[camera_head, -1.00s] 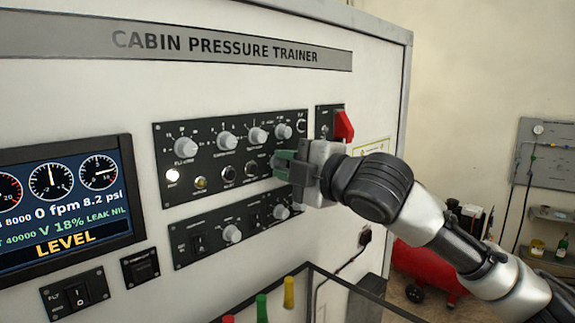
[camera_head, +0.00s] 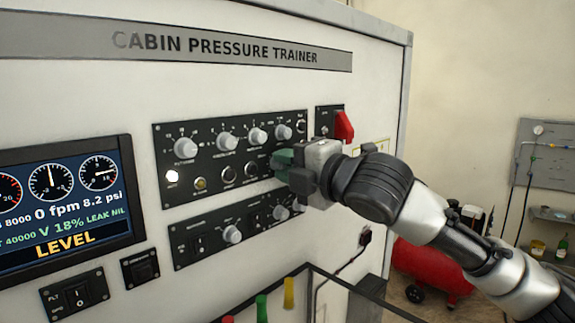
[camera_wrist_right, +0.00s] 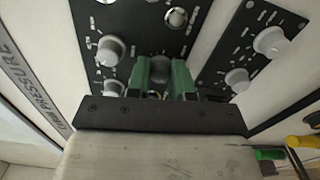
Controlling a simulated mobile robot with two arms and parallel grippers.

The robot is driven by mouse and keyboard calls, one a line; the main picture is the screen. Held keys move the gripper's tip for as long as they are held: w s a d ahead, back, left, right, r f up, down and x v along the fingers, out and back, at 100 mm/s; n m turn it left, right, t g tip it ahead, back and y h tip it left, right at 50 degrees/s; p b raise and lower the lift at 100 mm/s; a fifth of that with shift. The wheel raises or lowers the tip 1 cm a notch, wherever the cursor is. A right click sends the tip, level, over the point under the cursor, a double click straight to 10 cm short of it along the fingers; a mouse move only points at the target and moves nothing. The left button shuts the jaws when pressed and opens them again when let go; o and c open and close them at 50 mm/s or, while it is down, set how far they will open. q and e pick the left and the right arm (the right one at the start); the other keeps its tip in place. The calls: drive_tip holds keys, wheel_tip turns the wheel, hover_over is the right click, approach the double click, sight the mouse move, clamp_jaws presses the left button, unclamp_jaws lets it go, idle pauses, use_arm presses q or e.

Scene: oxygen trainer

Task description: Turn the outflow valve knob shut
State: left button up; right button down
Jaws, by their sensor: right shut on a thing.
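The outflow valve knob (camera_wrist_right: 160,67) is a dark grey round knob between the green fingertips of my right gripper (camera_wrist_right: 163,78) in the right wrist view. In the head view my right gripper (camera_head: 284,160) is shut at the lower right of the upper black panel (camera_head: 208,146), and its fingers hide the knob. Whether the knob's pointer has turned cannot be seen. The display (camera_head: 62,196) reads 0 fpm, 8.2 psi, V 18%, LEAK NIL and LEVEL. My left gripper is not in view.
Pale knobs (camera_head: 257,136) sit just above my right gripper. A lower panel (camera_head: 210,238) with a knob (camera_head: 232,234) lies below it. A red switch cover (camera_head: 344,126) stands out at the upper right. A dark-framed bin with coloured handles (camera_head: 289,292) is below.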

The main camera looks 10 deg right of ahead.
drive_tip(key=shift+f, duration=0.1)
drive_tip(key=c, duration=1)
unclamp_jaws()
drive_tip(key=shift+s, duration=0.1)
drive_tip(key=shift+s+d+b, duration=0.3)
drive_tip(key=shift+s+b, duration=0.1)
drive_tip(key=shift+b, duration=0.05)
drive_tip(key=b+v, duration=0.4)
drive_tip(key=v, duration=0.5)
drive_tip(key=shift+s+d, duration=0.2)
drive_tip(key=shift+s, duration=0.15)
